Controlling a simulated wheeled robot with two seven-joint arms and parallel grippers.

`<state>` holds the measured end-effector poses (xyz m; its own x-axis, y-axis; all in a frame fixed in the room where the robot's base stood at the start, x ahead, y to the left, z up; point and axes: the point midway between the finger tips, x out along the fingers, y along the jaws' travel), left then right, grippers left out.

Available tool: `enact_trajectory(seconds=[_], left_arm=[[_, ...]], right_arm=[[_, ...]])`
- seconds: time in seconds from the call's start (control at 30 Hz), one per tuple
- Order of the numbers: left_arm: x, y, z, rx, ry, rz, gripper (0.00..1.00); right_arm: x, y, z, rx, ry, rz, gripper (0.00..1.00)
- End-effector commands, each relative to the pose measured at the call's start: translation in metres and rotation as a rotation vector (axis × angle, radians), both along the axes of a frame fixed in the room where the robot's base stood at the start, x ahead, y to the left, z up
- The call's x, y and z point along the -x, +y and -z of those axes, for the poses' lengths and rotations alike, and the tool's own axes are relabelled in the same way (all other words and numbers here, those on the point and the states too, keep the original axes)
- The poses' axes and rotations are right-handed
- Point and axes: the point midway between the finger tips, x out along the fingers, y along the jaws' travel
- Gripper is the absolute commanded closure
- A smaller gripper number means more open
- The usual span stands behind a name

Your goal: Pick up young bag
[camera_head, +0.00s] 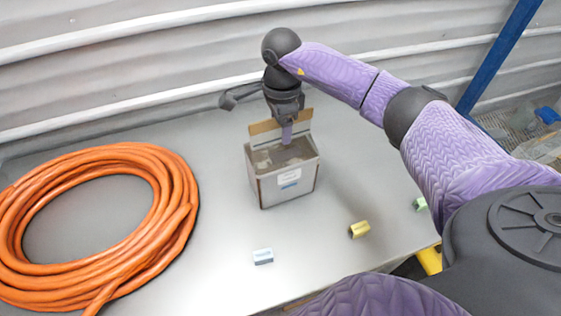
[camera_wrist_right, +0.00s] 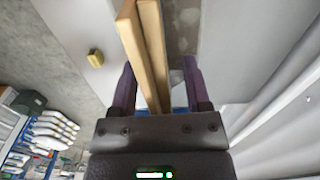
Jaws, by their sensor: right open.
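No thing that I can clearly make out as a young bag shows in either view. A cardboard box (camera_head: 288,187) with pale labels stands upright on the table, its top open and a brown flap (camera_head: 264,127) raised at the back. Grey contents show inside, too unclear to name. My right gripper (camera_head: 287,132) points down over the box's back part, close to the flap. In the right wrist view my right gripper (camera_wrist_right: 160,88) is open, with cardboard edges (camera_wrist_right: 146,50) showing between its fingers; I cannot tell whether they touch. My left gripper is out of view.
A large coil of orange hose (camera_head: 178,190) lies on the left of the grey table (camera_head: 225,245). A white-and-blue block (camera_head: 263,257), a yellow block (camera_head: 359,229) and a green block (camera_head: 420,204) lie near the front. A corrugated wall (camera_head: 130,60) stands behind.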

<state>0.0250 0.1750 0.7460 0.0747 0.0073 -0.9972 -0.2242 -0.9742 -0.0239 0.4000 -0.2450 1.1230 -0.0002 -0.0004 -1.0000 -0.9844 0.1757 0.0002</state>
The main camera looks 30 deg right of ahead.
Motion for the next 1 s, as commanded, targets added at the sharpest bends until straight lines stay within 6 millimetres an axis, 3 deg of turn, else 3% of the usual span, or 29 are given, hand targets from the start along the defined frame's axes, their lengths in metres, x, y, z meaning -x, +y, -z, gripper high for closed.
enact_trajectory(seconds=[0.1, 0.37, 1.0], left_arm=[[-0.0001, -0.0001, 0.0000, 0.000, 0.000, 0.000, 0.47], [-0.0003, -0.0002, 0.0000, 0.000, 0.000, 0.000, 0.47], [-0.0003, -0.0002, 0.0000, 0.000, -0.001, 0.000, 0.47]], right_arm=[[-0.0001, 0.0001, -0.0004, 0.000, 0.000, 0.000, 0.43], [-0.0001, 0.0001, -0.0006, 0.000, 0.000, 0.001, 0.98], [-0.0001, 0.0002, -0.0007, -0.001, 0.000, 0.001, 1.00]])
